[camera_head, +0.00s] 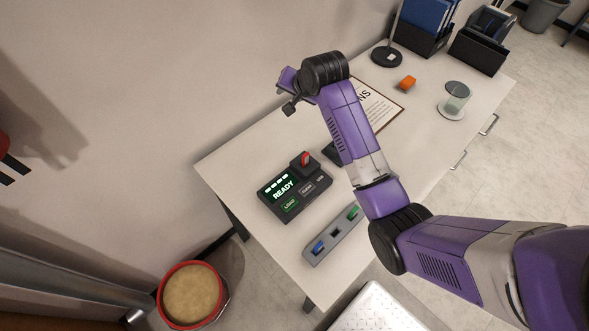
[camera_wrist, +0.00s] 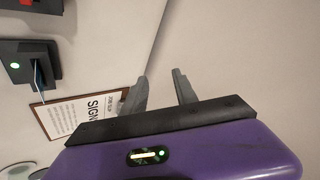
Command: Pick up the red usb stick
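A small red piece (camera_head: 305,158), which looks like the red usb stick, stands in a black block at the back right corner of the black console (camera_head: 272,198) reading READY. My gripper (camera_head: 287,92) is raised over the back of the table, well apart from the red piece. In the wrist view my gripper (camera_wrist: 160,76) has its two fingers apart with nothing between them. A red bit (camera_wrist: 27,3) shows at the top left edge there.
A framed sign (camera_head: 382,107) lies on the white table behind my arm. A red-rimmed bin (camera_head: 182,265) stands on the floor.

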